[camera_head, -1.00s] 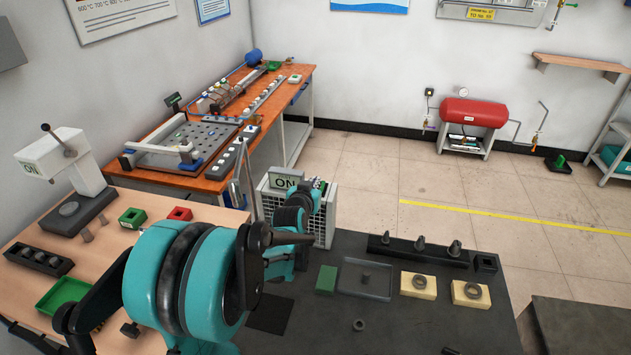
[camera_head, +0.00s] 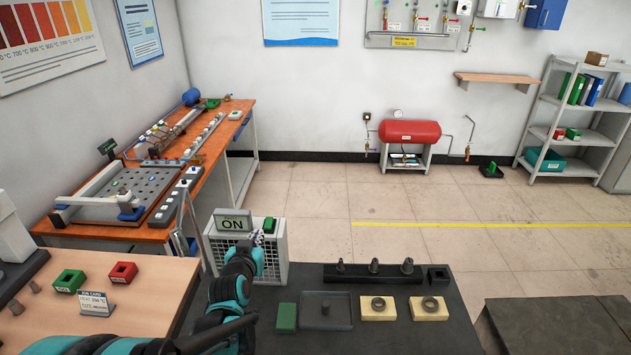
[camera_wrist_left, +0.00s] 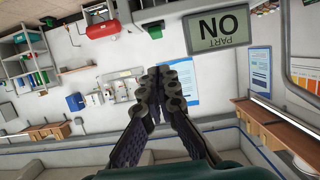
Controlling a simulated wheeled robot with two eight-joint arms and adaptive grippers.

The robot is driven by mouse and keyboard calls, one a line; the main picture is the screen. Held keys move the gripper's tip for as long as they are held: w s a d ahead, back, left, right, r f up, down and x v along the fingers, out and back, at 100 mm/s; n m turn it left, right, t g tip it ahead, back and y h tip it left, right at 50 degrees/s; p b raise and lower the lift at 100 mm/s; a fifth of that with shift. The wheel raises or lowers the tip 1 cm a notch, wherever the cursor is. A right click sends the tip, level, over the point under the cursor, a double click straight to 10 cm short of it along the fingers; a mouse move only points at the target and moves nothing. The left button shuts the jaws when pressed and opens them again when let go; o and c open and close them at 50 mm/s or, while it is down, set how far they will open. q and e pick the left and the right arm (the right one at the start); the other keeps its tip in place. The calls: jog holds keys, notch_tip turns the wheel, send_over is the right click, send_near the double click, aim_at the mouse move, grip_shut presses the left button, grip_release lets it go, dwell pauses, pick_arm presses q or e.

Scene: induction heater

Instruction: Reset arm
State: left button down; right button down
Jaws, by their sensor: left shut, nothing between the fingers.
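My left arm comes in from the bottom left in the head view, and its gripper (camera_head: 268,233) is at the top front of the grey induction heater box (camera_head: 226,250), beside its ON sign (camera_head: 232,223). It is small there and partly hidden by my arm. In the left wrist view the fingers of my left gripper (camera_wrist_left: 158,78) are together with nothing between them. The ON sign (camera_wrist_left: 221,27) appears upside down there, apart from the fingertips. A green button block (camera_head: 269,225) sits on the box just right of the sign. My right gripper is in neither view.
The dark table (camera_head: 400,335) holds a green block (camera_head: 286,317), a shallow grey tray (camera_head: 327,312), two pale blocks with rings (camera_head: 378,308) and a rail of pegs (camera_head: 373,273). A wooden bench (camera_head: 150,305) with red and green boxes is at left. Open floor lies beyond.

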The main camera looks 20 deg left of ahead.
pick_arm(q)
jog(key=s+d+f+m+g+h+b, duration=0.1)
jog(key=s+d+f+g+h+b, duration=0.1)
jog(key=s+d+f, duration=0.4)
jog(key=s+d+f+m+g+h+b, duration=0.2)
jog(key=s+d+f+g+b, duration=0.2)
jog(key=s+d+f+b, duration=0.3)
jog(key=s+d, duration=0.5)
jog(key=s, duration=0.4)
jog(key=shift+d+f+g, duration=0.2)
jog(key=shift+d+g, duration=0.05)
jog(key=shift+g, duration=0.15)
